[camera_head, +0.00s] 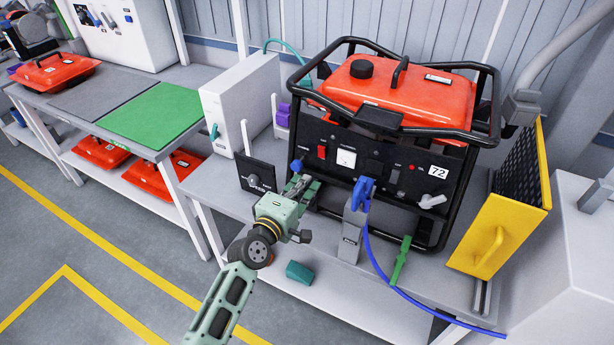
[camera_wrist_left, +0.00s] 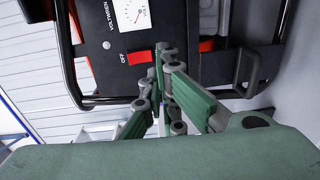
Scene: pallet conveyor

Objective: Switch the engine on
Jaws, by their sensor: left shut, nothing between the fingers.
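The engine is a generator with an orange-red tank (camera_head: 400,88) and a black front panel (camera_head: 395,160) inside a black tube frame. A red switch (camera_head: 321,151) sits on the panel, left of a white voltmeter (camera_head: 345,158). In the left wrist view the red switch (camera_wrist_left: 138,58) has the word OFF beside it, and the voltmeter (camera_wrist_left: 133,14) is above it. My left gripper (camera_head: 303,180) is shut and empty in front of the panel's left side, lower than the switch. In the wrist view its fingertips (camera_wrist_left: 166,50) appear close beside the switch; contact cannot be told.
A grey stand with a blue plug and cable (camera_head: 353,222) stands in front of the generator. A green handle (camera_head: 401,262) is to its right. A white box (camera_head: 243,105) stands left, a yellow-framed panel (camera_head: 502,235) right.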

